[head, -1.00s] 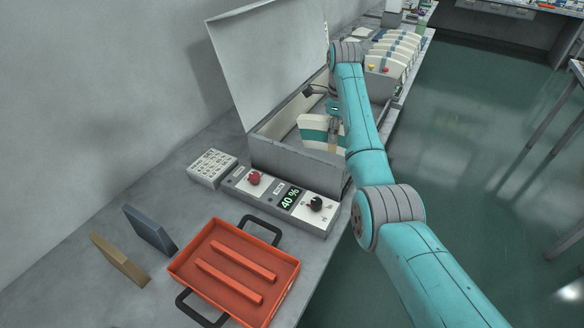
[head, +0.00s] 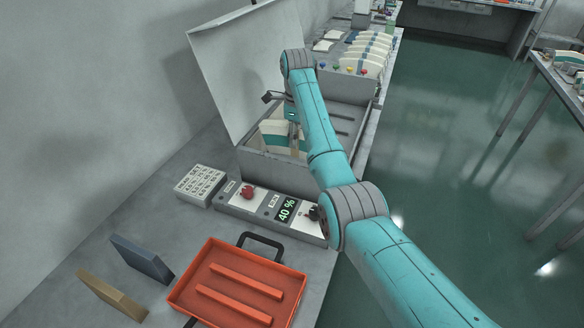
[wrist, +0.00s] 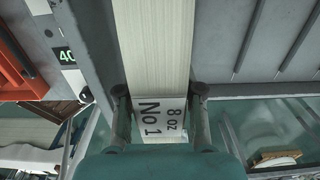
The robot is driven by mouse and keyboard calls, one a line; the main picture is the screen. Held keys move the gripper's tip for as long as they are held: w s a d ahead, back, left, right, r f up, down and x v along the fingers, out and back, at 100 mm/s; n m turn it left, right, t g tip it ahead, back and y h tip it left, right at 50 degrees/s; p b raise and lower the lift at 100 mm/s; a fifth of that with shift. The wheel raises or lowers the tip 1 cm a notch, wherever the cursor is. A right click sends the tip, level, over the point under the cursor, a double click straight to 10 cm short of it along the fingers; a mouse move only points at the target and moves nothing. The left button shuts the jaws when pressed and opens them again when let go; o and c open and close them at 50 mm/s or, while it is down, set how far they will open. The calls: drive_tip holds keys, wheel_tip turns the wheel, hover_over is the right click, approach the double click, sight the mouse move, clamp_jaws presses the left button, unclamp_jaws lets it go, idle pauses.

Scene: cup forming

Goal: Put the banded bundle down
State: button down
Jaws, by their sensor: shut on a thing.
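The banded bundle (head: 272,136) is a cream stack with a teal band. My gripper (head: 292,122) is shut on it at the near left part of an open grey box (head: 285,172). The box's front wall hides the bundle's lower edge, so I cannot tell whether it touches the floor. In the wrist view the bundle's pale edge (wrist: 158,45) runs between the two fingers of my gripper (wrist: 158,98). Its end label reads "8 oz No 1".
The box's grey lid (head: 235,70) stands raised at the back left. Dark ribs (head: 345,117) show on its floor to the right. A control panel (head: 270,208) reading 40 % and an orange tray (head: 240,285) lie in front. More cream stacks (head: 368,50) stand behind.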

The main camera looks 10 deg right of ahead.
wheel_tip(320, 180, down, 9)
idle(0.5)
drive_tip(key=c, duration=0.7)
unclamp_jaws()
drive_tip(key=shift+f, duration=0.1)
wheel_tip(320, 180, up, 12)
drive_tip(key=shift+r, duration=0.1)
idle(0.3)
